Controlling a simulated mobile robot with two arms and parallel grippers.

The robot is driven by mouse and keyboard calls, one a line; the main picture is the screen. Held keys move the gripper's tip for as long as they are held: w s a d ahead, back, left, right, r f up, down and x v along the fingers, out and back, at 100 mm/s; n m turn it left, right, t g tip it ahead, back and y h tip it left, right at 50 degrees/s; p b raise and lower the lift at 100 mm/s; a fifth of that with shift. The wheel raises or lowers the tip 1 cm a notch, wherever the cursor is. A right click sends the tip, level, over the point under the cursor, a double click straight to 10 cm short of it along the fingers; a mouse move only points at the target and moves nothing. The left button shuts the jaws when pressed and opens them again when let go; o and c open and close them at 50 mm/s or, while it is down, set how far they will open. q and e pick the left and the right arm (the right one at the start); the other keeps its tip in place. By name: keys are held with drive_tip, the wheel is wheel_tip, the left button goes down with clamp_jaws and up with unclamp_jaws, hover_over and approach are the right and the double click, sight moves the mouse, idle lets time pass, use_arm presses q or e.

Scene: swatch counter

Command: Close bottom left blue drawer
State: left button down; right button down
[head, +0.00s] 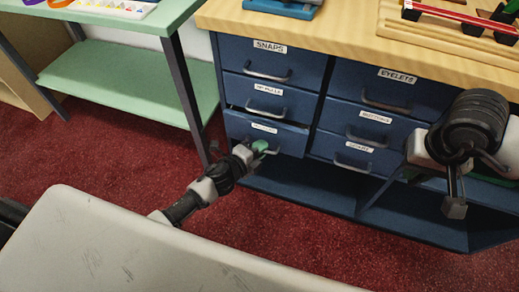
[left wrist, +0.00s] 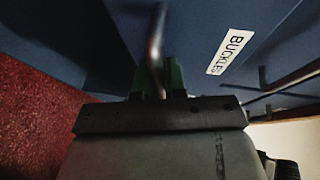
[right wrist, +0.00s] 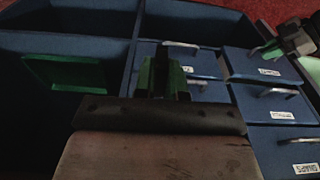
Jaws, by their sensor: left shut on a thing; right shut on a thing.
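The bottom left blue drawer (head: 291,138) is in the left column and stands a little out from the cabinet, with a dark gap along its top. Its label reads BUCKLES (left wrist: 230,52) in the left wrist view. My left gripper (head: 259,148) is at this drawer's front, shut on its metal handle (left wrist: 156,40), which runs between the green fingers. My right gripper (right wrist: 161,78) is shut in front of the right part of the cabinet. What lies between its fingers is too dark to make out. The right column handles look untouched in the head view.
The other blue drawers, such as SNAPS (head: 290,68) and EYELETS (head: 410,95), look shut. Above them is a wooden counter (head: 345,38). A green table (head: 175,22) stands at the left. An open shelf (head: 300,185) runs below the drawers. Red carpet (head: 110,150) covers the floor.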

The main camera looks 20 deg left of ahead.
drive_tip(key=shift+f, duration=0.15)
use_arm(q)
drive_tip(key=w, duration=0.3)
drive_tip(key=shift+r, duration=0.1)
drive_tip(key=c, duration=1.5)
unclamp_jaws()
drive_tip(key=shift+w, duration=0.1)
drive_tip(key=shift+o, duration=0.2)
